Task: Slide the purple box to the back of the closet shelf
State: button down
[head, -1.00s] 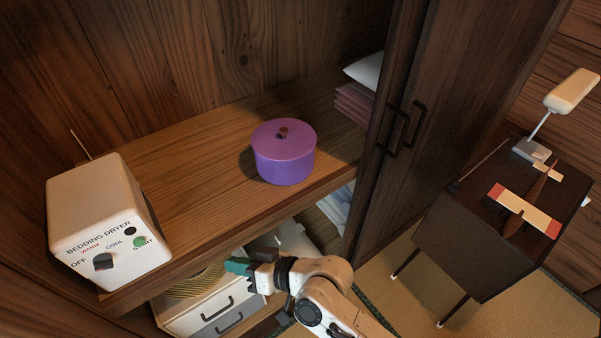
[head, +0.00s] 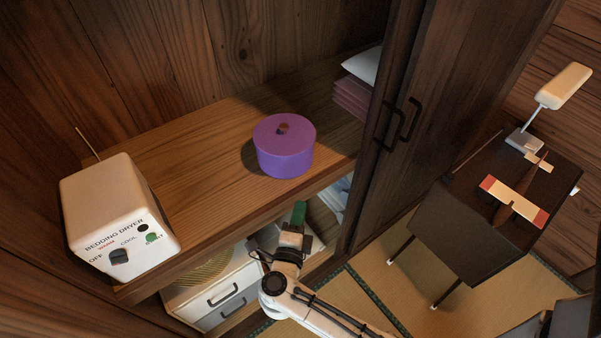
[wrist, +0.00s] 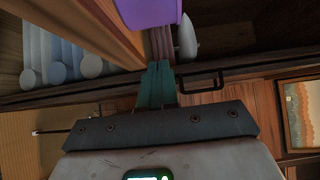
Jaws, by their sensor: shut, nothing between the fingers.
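The purple box (head: 284,148) is round with a lid and a small dark reddish knob. It stands upright on the closet shelf (head: 200,165), near the shelf's front edge, with bare shelf behind it. My gripper (head: 299,208) is in front of the shelf, just below and apart from the box. Its green fingers are together and empty, pointing toward the shelf. In the wrist view, the fingers (wrist: 157,82) are closed side by side, and the lower part of the purple box (wrist: 148,12) shows at the top edge.
A white bedding dryer (head: 118,215) stands at the shelf's left end. Folded pink cloths (head: 352,98) lie at its right end beside the dark closet door (head: 425,110). Drawers (head: 215,295) sit below. A dark cabinet (head: 470,230) with a toy plane and lamp stands right.

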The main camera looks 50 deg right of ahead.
jog(key=p, duration=0.2)
send_near(305, 160)
jog(key=s+d, duration=0.2)
jog(key=w+d, duration=0.2)
jog(key=w, duration=0.1)
jog(key=shift+r, duration=0.25)
jog(key=shift+w+d, duration=0.2)
jog(key=shift+w, duration=0.45)
